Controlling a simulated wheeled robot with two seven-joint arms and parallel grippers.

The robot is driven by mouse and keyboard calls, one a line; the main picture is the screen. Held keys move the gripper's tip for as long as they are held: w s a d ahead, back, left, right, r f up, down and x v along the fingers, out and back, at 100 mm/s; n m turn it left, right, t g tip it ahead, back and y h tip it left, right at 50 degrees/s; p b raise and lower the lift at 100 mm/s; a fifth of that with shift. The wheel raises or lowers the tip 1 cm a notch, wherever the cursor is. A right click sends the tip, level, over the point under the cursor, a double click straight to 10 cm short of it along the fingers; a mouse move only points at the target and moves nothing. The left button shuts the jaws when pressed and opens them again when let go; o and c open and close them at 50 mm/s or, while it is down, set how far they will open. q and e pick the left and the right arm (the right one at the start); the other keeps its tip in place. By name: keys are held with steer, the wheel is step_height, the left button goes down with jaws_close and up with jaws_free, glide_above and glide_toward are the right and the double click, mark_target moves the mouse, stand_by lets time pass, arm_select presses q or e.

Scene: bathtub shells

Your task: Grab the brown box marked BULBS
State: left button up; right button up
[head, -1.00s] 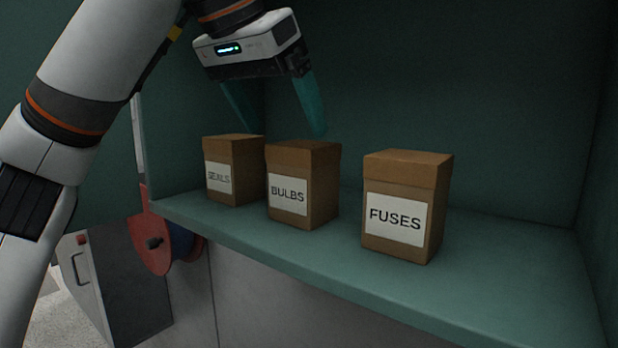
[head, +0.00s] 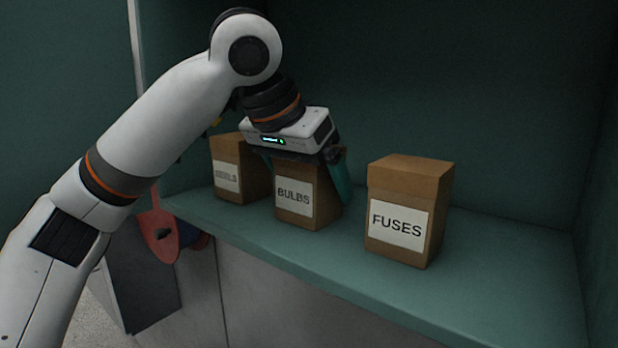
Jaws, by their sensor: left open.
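The brown box marked BULBS (head: 308,205) stands upright on the teal shelf, between two similar boxes. My left gripper (head: 308,182) is over it from above, with its body close to the box top. One teal finger shows along the box's right side; the other is mostly hidden near its left side, by the gap to the SEALS box. The jaws are open around the upper part of the box. The gripper hides the box top. I cannot tell whether the fingers touch it. My right gripper is not in view.
A brown box (head: 228,180) with a partly shaded label stands close on the left. A brown box marked FUSES (head: 405,212) stands to the right, with a clear gap. The teal shelf (head: 500,262) is free at the right.

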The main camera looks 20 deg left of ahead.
arm_select(q)
steer(key=c, duration=1.3)
steer(key=shift+o, duration=0.2)
steer(key=shift+r, duration=0.1)
